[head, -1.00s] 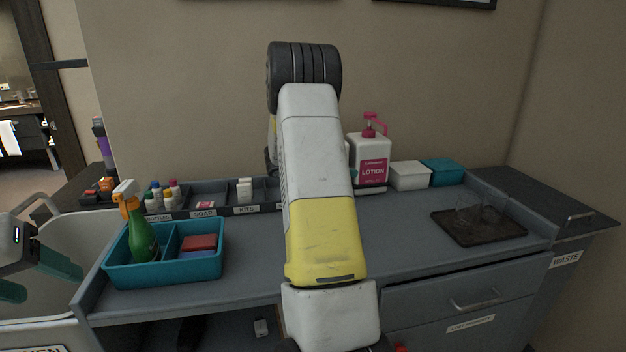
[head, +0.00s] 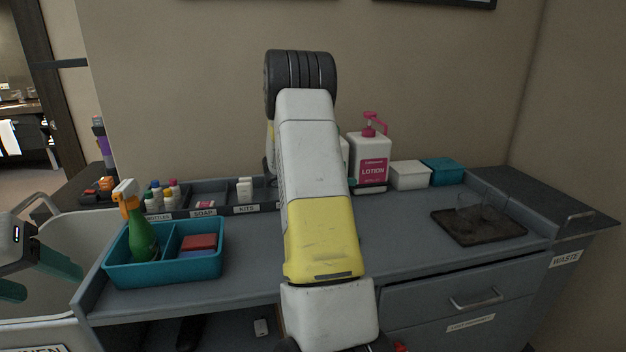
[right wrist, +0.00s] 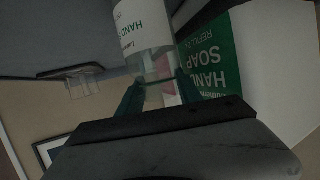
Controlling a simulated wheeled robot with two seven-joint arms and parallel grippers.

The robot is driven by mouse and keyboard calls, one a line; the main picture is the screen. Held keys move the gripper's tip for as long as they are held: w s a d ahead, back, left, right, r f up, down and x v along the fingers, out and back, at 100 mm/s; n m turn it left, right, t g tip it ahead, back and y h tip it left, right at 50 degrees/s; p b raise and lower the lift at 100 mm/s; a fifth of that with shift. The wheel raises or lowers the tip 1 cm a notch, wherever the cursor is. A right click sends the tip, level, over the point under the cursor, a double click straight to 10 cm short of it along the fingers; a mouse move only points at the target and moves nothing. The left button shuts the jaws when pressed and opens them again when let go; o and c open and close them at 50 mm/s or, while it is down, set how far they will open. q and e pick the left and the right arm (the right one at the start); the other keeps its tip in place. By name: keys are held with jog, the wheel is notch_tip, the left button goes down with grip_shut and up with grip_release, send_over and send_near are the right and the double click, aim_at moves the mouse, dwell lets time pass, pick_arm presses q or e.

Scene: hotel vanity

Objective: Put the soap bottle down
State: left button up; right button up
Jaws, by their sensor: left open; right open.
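The soap bottle (right wrist: 145,30), clear with a white "HAND" label, is at the top of the right wrist view. My right gripper (right wrist: 160,86) has its teal fingertips on either side of the bottle's clear end. The fingers are open, and I cannot tell whether either touches it. In the head view my right arm hides this bottle and the right gripper. My left gripper (head: 38,278) is open and empty at the left edge, beside the cart and away from the bottle.
A green-labelled hand soap refill container (right wrist: 215,65) stands close to the bottle. A pink-pump lotion bottle (head: 369,160), white box (head: 409,176) and teal box (head: 442,171) line the back. A teal caddy (head: 165,271) sits left, a dark tray (head: 480,238) right. The front-middle counter is clear.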

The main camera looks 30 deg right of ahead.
jog(key=w+v, duration=0.1)
jog(key=v, duration=1)
jog(key=w+a+r+n+t+y, duration=0.55)
jog(key=a+r+t, duration=0.45)
jog(key=r, duration=0.2)
jog(key=s+a+r+n+t+y, duration=0.1)
jog(key=s+a+r+n+y, duration=0.15)
jog(key=a, duration=0.25)
jog(key=s+a+r+n+t+y, duration=0.1)
jog(key=a+r+n+y, duration=0.1)
jog(key=a+y, duration=0.3)
jog(key=s+a+n+g+y, duration=0.2)
jog(key=s+a+n+y, duration=0.25)
jog(key=s+a, duration=0.55)
jog(key=s+f+n+g, duration=0.1)
jog(key=s+f, duration=0.3)
jog(key=s, duration=0.5)
jog(key=s+d+f+n+g+h, duration=0.1)
jog(key=s+f+n+g, duration=0.1)
jog(key=s, duration=0.8)
jog(key=shift+s+f+g, duration=0.15)
jog(key=shift+f+g, duration=0.75)
jog(key=shift+g, duration=0.1)
jog(key=shift+n, duration=0.25)
